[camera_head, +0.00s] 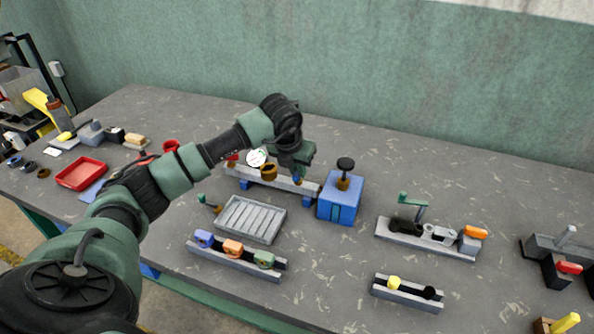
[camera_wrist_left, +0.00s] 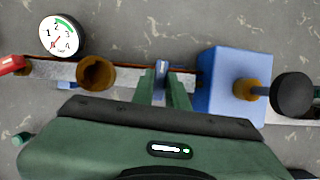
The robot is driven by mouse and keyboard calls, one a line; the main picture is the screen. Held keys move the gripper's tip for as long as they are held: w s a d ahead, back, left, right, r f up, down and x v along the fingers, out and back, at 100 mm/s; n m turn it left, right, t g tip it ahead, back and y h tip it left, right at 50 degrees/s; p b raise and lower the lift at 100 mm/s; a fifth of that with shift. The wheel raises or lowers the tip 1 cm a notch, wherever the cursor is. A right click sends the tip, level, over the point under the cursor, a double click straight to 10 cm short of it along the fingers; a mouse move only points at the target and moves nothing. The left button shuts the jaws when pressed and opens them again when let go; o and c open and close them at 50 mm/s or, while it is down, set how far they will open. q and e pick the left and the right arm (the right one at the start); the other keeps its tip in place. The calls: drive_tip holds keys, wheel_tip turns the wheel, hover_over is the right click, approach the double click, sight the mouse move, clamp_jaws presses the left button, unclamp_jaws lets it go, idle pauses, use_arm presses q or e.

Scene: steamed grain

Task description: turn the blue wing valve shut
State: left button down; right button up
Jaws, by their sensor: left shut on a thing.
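The blue wing valve (camera_wrist_left: 162,68) sits on a pale metal rail between a brass cup and a blue block. In the left wrist view its blue wing stands between the two green fingers of my left gripper (camera_wrist_left: 164,84), which is shut on it. In the head view the left gripper (camera_head: 297,177) reaches down onto the rail from above, and only a bit of the blue wing (camera_head: 297,181) shows beneath it. The valve's body is mostly hidden by the gripper. My right gripper is in neither view.
The blue block (camera_head: 341,200) with a black knob (camera_head: 345,163) stands close right of the gripper. The brass cup (camera_head: 268,171) and a round gauge (camera_head: 256,158) are close left. A slatted grey tray (camera_head: 251,220) lies in front. The table behind the rail is clear.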

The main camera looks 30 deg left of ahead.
use_arm(q)
drive_tip(key=shift+w+r+n, duration=0.1)
drive_tip(key=shift+n, duration=0.4)
drive_tip(key=c, duration=1.4)
unclamp_jaws()
drive_tip(key=b+v, duration=0.2)
drive_tip(key=v, duration=0.5)
drive_tip(key=shift+d+r, duration=0.15)
drive_tip(key=shift+r, duration=0.25)
